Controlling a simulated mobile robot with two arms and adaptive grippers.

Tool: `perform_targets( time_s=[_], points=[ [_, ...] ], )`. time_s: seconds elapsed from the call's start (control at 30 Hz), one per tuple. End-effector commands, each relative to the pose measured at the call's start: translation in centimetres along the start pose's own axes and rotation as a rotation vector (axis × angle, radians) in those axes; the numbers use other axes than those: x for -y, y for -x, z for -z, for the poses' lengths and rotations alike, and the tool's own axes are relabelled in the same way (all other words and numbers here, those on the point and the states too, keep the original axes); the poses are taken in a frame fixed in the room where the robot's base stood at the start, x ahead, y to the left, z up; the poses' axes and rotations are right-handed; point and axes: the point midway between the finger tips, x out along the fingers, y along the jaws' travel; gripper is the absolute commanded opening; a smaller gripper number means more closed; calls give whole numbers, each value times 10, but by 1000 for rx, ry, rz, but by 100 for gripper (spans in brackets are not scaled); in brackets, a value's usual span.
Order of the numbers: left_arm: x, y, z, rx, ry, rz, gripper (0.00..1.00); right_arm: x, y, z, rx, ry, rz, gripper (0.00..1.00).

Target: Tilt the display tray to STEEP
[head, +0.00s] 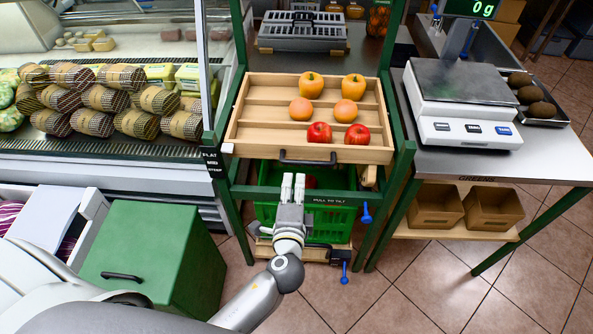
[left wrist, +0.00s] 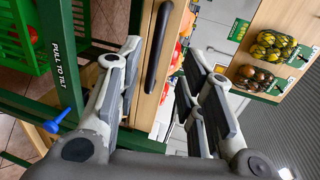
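The wooden display tray (head: 240,137) sits in a green stand with a black bar handle (head: 308,161) on its front edge. It holds two orange-yellow peppers, two oranges and two red fruits in rows. A label (head: 212,162) on the stand's left post reads FLAT, MID and a third word too small to be sure of. My left gripper (head: 293,180) is just below and in front of the handle. In the left wrist view, my left gripper (left wrist: 160,70) is open, and the handle (left wrist: 157,45) shows between its fingers, apart from both. My right gripper is not seen.
A green crate (head: 330,225) is below the tray, behind a bar marked PULL TO TILT (left wrist: 62,55). Blue knobs (head: 366,212) stick out at the stand's lower right. A green cabinet (head: 150,250) stands left; a scale (head: 462,100) sits on the right table. Floor at right is clear.

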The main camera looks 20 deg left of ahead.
Motion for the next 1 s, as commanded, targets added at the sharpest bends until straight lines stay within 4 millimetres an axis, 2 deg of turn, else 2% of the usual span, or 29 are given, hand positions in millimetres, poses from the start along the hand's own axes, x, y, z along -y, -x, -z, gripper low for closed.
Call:
perform_targets(
  time_s=[0.23, 0.4, 0.53, 0.7, 1.0],
  points=[
    [2, -39, 0, 2, -2, 2, 35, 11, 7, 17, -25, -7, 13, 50],
    [1, -71, 0, 1, -2, 1, 35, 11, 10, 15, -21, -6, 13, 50],
    [0, -90, 0, 0, 0, 0, 35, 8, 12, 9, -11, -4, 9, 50],
    [-1, -103, 0, 0, 0, -1, 35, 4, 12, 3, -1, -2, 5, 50],
    [-1, -105, 0, -1, 1, -2, 35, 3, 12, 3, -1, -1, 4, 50]
  ],
)
